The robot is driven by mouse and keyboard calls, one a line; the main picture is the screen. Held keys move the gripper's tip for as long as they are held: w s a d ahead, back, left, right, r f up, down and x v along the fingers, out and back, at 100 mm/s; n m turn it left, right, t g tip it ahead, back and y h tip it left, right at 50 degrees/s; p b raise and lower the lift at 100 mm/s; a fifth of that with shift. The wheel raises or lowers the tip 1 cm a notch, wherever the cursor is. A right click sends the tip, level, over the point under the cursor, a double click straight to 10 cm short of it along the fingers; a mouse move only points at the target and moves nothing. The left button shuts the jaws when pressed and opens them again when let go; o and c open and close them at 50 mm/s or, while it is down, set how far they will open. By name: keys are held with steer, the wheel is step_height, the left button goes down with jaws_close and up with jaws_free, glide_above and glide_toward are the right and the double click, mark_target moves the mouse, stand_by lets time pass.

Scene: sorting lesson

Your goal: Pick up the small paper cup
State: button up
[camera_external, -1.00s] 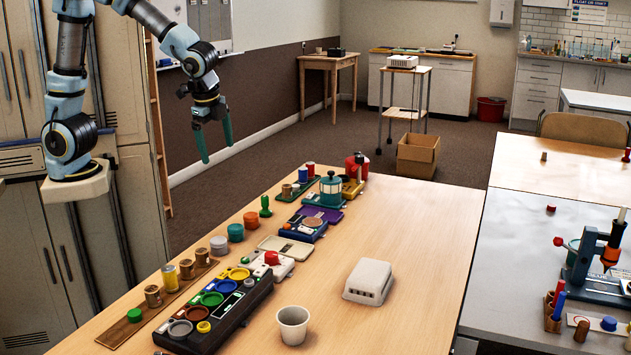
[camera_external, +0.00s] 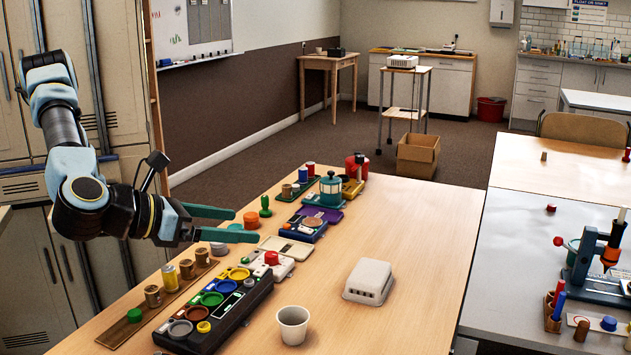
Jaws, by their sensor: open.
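The small paper cup (camera_external: 293,325) is white and stands upright on the wooden table (camera_external: 400,280) near its front, right of the black sorting tray. Nothing is in it that I can see. My gripper (camera_external: 246,226) has two green fingers, spread apart and empty. It reaches in from the left, pointing right, above the row of things on the table's left side. It is apart from the cup, behind it and to its left.
A black tray with coloured round wells (camera_external: 240,300) lies left of the cup. A white box (camera_external: 369,281) stands behind it to the right. Wooden pots (camera_external: 153,295) and coloured jars line the left edge. The table's right part is clear.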

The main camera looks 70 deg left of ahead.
steer(key=f, duration=1.8)
steer(key=shift+s+d+f, duration=0.35)
steer(key=shift+d+f, duration=0.05)
steer(key=shift+w+f, duration=0.25)
steer(key=shift+f, duration=0.05)
steer(key=p, duration=0.1)
glide_toward(304, 318)
steer(key=shift+f+x, duration=0.2)
steer(key=shift+x, duration=0.95)
steer(key=p+x, duration=0.1)
steer(key=x, duration=0.3)
steer(key=shift+w+a+r+p, duration=0.1)
steer(key=shift+w+r+p, duration=0.1)
steer(key=shift+p, duration=0.2)
steer(key=shift+w+f, duration=0.25)
steer(key=shift+w, duration=0.1)
